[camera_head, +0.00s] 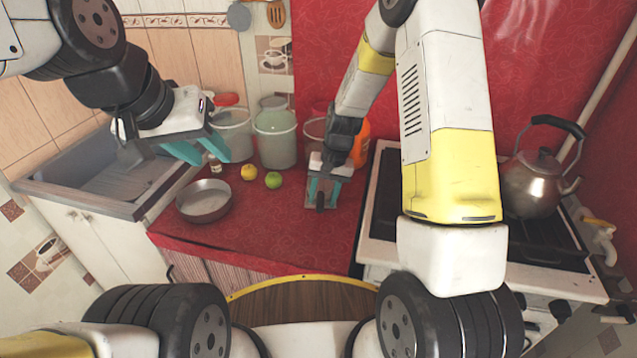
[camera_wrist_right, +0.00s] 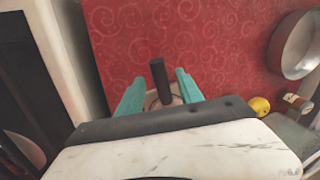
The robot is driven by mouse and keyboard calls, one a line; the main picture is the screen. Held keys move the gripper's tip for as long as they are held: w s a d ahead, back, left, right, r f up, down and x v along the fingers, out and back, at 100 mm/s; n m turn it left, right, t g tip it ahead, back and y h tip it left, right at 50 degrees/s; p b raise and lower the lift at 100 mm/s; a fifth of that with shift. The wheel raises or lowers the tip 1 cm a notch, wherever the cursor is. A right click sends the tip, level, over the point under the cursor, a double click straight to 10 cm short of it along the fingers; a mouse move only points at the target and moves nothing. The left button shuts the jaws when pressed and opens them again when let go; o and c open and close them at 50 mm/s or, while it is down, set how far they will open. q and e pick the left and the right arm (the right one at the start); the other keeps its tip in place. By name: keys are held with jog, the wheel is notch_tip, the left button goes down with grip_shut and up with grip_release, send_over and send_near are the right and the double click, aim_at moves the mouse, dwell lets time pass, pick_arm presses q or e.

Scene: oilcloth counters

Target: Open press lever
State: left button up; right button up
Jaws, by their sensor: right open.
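A dark upright rod (camera_wrist_right: 159,80), which may be the press lever, shows between the teal fingers of my right gripper (camera_wrist_right: 160,92) in the right wrist view. There is a gap between the rod and each finger. In the head view my right gripper (camera_head: 321,193) points down over the red counter, open, with a dark piece (camera_head: 320,201) between its fingers. The body of the press is mostly hidden by the gripper. My left gripper (camera_head: 201,148) is open and empty, above the counter's left side near the sink.
A metal pan (camera_head: 203,202), a yellow fruit (camera_head: 249,172) and a green fruit (camera_head: 273,180) stand on the red counter (camera_head: 280,230). Canisters (camera_head: 275,140) stand behind. A stove with a kettle (camera_head: 538,185) is on the right, a sink (camera_head: 75,160) on the left.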

jog(key=shift+a+f, duration=0.2)
jog(key=shift+f, duration=0.7)
grip_shut()
dwell(0.8)
